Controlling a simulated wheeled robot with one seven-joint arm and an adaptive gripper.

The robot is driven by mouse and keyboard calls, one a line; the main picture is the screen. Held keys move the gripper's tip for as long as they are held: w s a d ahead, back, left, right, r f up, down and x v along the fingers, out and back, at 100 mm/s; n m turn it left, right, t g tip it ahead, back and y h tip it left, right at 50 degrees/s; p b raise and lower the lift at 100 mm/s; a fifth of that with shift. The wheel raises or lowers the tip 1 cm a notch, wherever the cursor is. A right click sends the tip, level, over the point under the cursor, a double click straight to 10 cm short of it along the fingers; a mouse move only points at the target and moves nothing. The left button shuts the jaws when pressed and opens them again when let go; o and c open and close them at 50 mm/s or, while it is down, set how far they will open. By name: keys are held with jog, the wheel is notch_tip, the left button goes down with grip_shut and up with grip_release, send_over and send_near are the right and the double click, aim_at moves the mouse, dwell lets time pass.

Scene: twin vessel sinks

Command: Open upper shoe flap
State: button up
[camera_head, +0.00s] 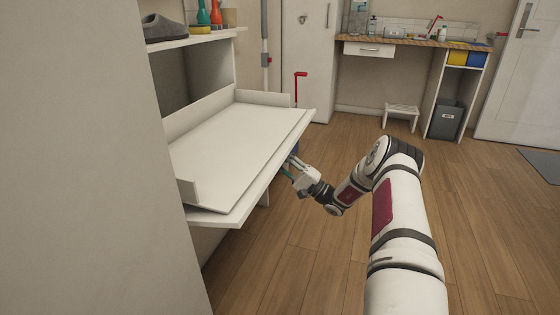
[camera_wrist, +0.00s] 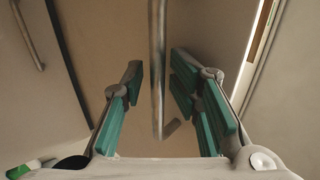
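The upper shoe flap (camera_head: 235,140) of the white shoe cabinet is tilted far open in the head view, its panel lying close to level and sticking out to the right. My gripper (camera_head: 289,168) is at the flap's outer edge, partly hidden by it. In the wrist view my gripper (camera_wrist: 158,92) has its teal-padded fingers apart. A thin metal bar (camera_wrist: 158,65), which looks like a handle, runs between them with gaps on both sides. I cannot tell for certain which panel the bar belongs to.
A grey shoe (camera_head: 164,27) and bottles (camera_head: 209,14) are on the cabinet top. A tall pale panel (camera_head: 80,150) fills the left. The wooden floor (camera_head: 300,260) is clear around my arm. A small stool (camera_head: 402,114) and dark bin (camera_head: 446,118) are far back.

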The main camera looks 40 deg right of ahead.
jog(key=v, duration=1.2)
dwell(0.5)
